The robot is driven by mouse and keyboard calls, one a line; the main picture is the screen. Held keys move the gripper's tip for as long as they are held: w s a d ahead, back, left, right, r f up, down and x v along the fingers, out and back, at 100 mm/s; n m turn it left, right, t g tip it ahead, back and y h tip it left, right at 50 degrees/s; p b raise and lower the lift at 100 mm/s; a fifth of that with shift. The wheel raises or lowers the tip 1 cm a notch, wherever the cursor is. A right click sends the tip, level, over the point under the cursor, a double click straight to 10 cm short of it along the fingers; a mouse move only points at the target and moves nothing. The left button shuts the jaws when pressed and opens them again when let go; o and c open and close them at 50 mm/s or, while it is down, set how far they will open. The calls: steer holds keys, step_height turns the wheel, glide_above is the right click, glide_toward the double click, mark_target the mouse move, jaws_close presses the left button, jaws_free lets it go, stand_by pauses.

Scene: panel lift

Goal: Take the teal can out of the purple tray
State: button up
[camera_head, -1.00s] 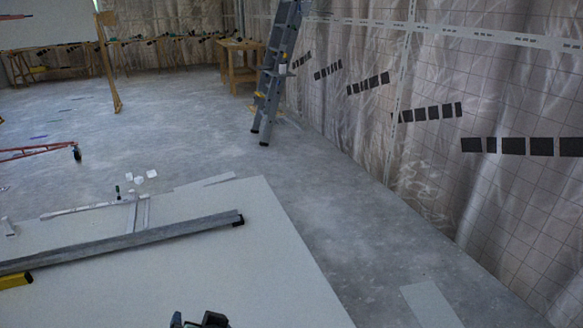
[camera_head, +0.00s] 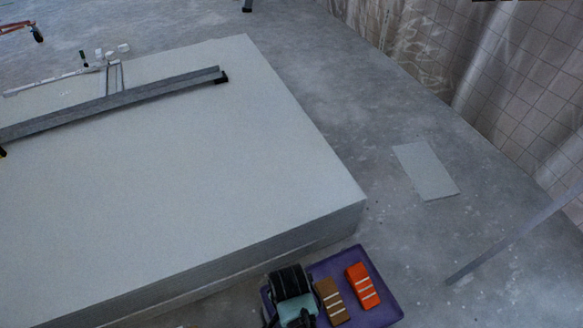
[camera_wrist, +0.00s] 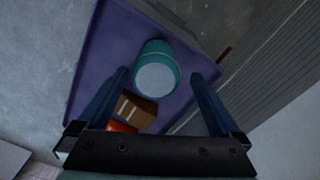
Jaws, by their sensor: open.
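The teal can (camera_wrist: 154,50) with a pale top stands in the purple tray (camera_wrist: 92,70) in the wrist view. My gripper (camera_wrist: 160,76) is open, with one finger on each side of the can in the picture. Gaps show between the can and both fingers; how far the fingertips are above it I cannot tell. In the head view my gripper (camera_head: 290,285) is over the left part of the purple tray (camera_head: 383,290), and I cannot make out the can there.
A brown box (camera_head: 331,302) and an orange box (camera_head: 362,285), both with pale stripes, lie in the tray beside my gripper. A large stack of pale panels (camera_head: 190,190) stands behind the tray, close to it. A flat pale piece (camera_head: 425,170) lies on the floor to the right.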

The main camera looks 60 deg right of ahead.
steer(key=shift+s+f+b, duration=0.15)
steer(key=shift+f+b, duration=0.9)
steer(key=shift+f, duration=0.45)
steer(key=shift+s+f+b, duration=0.15)
steer(key=shift+f+b, duration=0.85)
steer(key=shift+f, duration=0.5)
steer(key=shift+r, duration=0.1)
steer(key=c, duration=1.5)
